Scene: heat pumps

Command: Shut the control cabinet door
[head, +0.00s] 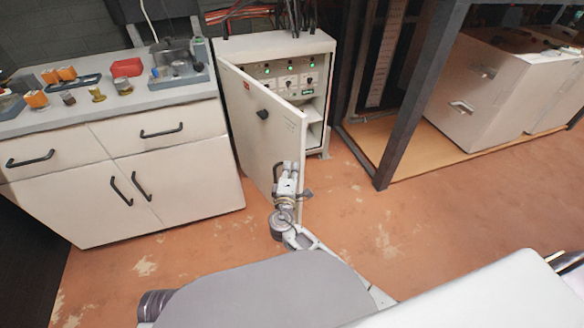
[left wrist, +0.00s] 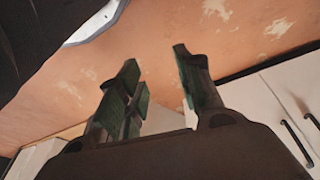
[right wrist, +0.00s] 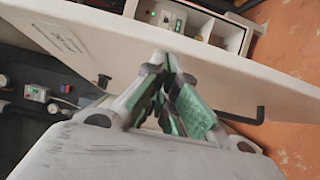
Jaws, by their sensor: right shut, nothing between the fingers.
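The control cabinet (head: 285,43) is a pale box with green-lit controls and shelves inside. Its door (head: 258,125) stands wide open, swung out toward me from the cabinet's left side, with a dark knob (head: 262,114) on its outer face. My right gripper (head: 288,170) is shut and empty in front of the outer face, near the door's free edge and black handle. In the right wrist view its fingertips (right wrist: 168,62) are close to the door panel (right wrist: 215,78); I cannot tell if they touch. My left gripper (left wrist: 160,75) is open and empty over the floor.
A white drawer cabinet (head: 150,165) with a worktop of small parts stands left of the door. A dark metal frame (head: 415,100) and white units (head: 490,90) are at the right. The reddish floor (head: 400,230) between is clear.

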